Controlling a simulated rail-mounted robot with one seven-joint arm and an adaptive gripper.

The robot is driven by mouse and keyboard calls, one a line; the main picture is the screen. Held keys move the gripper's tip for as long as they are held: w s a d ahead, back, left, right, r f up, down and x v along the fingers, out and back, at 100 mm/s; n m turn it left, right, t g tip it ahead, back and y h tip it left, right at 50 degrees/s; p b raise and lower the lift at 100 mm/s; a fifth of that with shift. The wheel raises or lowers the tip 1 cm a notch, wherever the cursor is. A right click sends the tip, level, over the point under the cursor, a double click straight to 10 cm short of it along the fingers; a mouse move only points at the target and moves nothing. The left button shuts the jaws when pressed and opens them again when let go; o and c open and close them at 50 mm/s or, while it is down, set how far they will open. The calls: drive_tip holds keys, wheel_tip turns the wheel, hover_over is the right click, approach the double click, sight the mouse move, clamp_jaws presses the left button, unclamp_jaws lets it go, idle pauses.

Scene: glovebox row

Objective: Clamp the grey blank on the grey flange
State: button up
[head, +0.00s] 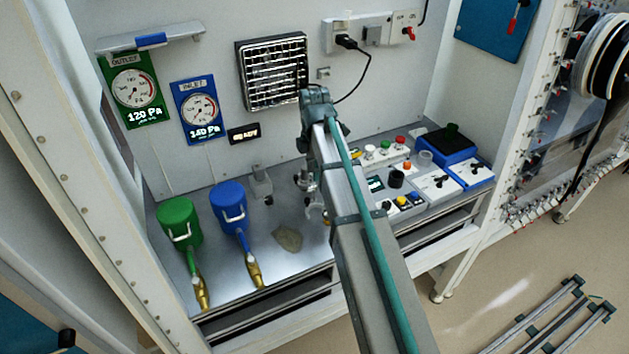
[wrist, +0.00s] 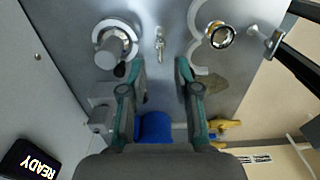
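My gripper (wrist: 161,75) is open, its two teal fingers apart and pointing at the steel deck. Nothing shows between the fingers; a small metal fitting (wrist: 160,45) shows just beyond the tips. At upper left of the wrist view, a grey cylindrical part (wrist: 112,50) sits within a pale ring; I cannot tell whether this is the blank on its flange. At upper right, a dark round part with a yellow rim (wrist: 220,35) has a pale curved band beside it. In the head view my arm partly hides my gripper (head: 314,208) and the fittings near it.
A green canister (head: 180,222) and a blue canister (head: 229,205), each with a brass valve, stand left. A grey-brown patch (head: 288,238) lies on the deck (head: 255,275). Several control boxes (head: 433,186) crowd the right. A READY display (wrist: 35,165) shows at lower left.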

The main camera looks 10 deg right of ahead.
sight(314, 187)
drive_tip(key=shift+f+p, duration=0.6)
drive_tip(key=shift+f, duration=2.15)
clamp_jaws()
